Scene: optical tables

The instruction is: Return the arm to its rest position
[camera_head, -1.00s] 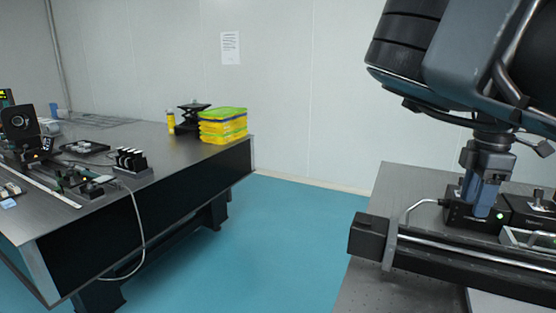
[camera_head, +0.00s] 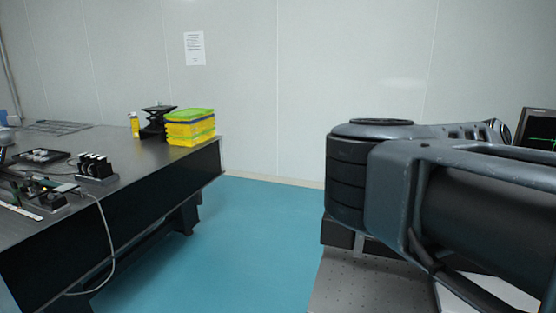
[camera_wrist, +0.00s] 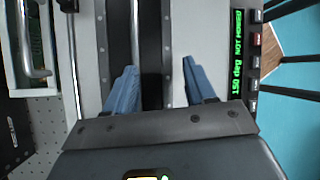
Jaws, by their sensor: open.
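In the wrist view my gripper (camera_wrist: 158,88) shows its two blue fingers spread apart with nothing between them. Below the fingers are a pale surface and a dark rail (camera_wrist: 151,50) running up the picture. In the head view my arm fills the right side, over the right optical table (camera_head: 335,280), and my gripper is hidden there.
A device with a green display reading "150 deg" and "NOT HOMED" (camera_wrist: 238,60) lies close right of the fingers. The left optical table (camera_head: 100,215) holds yellow-green bins (camera_head: 190,128) and a black lab jack (camera_head: 157,122). Teal floor (camera_head: 245,225) between the tables is clear.

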